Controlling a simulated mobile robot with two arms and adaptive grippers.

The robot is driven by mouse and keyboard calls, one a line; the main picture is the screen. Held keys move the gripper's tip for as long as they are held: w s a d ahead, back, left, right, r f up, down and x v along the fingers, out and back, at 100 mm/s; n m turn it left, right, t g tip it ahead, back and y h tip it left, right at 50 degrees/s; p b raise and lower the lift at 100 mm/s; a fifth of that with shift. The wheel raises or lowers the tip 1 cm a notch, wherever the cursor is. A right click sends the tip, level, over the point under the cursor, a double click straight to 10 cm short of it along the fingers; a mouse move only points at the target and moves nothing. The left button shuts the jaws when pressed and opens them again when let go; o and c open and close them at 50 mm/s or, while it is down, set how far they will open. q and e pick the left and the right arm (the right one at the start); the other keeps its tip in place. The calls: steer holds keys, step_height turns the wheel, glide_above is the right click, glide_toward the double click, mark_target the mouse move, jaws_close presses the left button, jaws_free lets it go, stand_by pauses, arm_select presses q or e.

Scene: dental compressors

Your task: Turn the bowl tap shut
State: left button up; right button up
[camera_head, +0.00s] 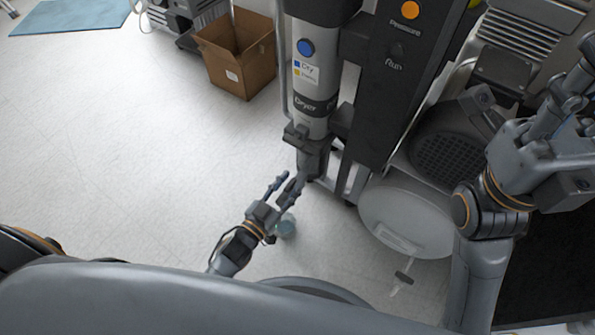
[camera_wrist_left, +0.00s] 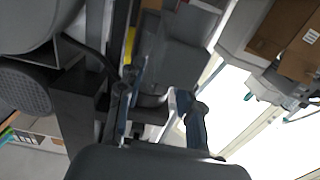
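The dryer column (camera_head: 311,108) stands upright in the head view, with a dark bowl (camera_head: 312,160) at its lower end. I cannot make out the tap itself; it may be hidden under the bowl or behind the fingers. My left gripper (camera_head: 290,180) is open and empty, just below and left of the bowl, its fingers pointing up toward it. In the left wrist view its fingers (camera_wrist_left: 157,103) are spread, with dark parts of the column beyond and between them. My right gripper (camera_head: 568,88) is at the right edge, high over the machine; its finger state is unclear.
A light-blue cup (camera_head: 287,225) stands on the floor below my left gripper. An open cardboard box (camera_head: 238,55) stands behind. The left floor is clear.

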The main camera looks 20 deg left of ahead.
arm_select(q)
steer(key=shift+w+d, duration=0.1)
steer(key=shift+w, duration=0.15)
jaws_close()
